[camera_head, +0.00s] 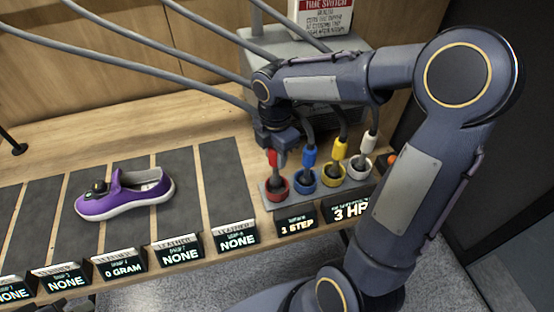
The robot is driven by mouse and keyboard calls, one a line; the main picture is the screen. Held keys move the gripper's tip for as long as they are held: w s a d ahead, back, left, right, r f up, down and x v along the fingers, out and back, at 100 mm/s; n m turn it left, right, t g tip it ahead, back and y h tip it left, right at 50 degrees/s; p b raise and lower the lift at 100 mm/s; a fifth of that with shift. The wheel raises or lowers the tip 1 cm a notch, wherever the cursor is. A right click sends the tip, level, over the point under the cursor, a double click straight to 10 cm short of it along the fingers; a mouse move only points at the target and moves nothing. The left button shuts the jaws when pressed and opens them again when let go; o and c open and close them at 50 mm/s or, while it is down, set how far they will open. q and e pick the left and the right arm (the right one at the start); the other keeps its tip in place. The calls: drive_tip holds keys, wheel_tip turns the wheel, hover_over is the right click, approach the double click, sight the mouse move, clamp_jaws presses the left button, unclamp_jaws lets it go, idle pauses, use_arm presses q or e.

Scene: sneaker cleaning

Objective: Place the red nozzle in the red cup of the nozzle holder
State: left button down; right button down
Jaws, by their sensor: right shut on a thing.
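The red nozzle (272,158) is upright, with its lower end at the red cup (276,194) of the nozzle holder (310,197). I cannot tell how deep it sits in the cup. My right gripper (274,147) points down above the red cup and is shut on the red nozzle, partly hiding its top. Only a dark part, seemingly of my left gripper (66,305), shows at the bottom left edge, far from the holder; its fingers cannot be made out.
Blue (309,159), yellow (338,150) and white (368,145) nozzles stand in their cups to the right. A purple sneaker (124,194) lies on dark mats at left. Label signs (180,252) line the front edge. Grey hoses (130,68) cross the back.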

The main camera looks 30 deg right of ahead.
sight(275, 180)
drive_tip(key=shift+w+d+f, duration=0.1)
drive_tip(key=shift+d+f, duration=0.1)
drive_tip(key=shift+f, duration=1.65)
drive_tip(key=shift+f, duration=0.2)
drive_tip(key=c, duration=1)
unclamp_jaws()
drive_tip(key=shift+r, duration=0.1)
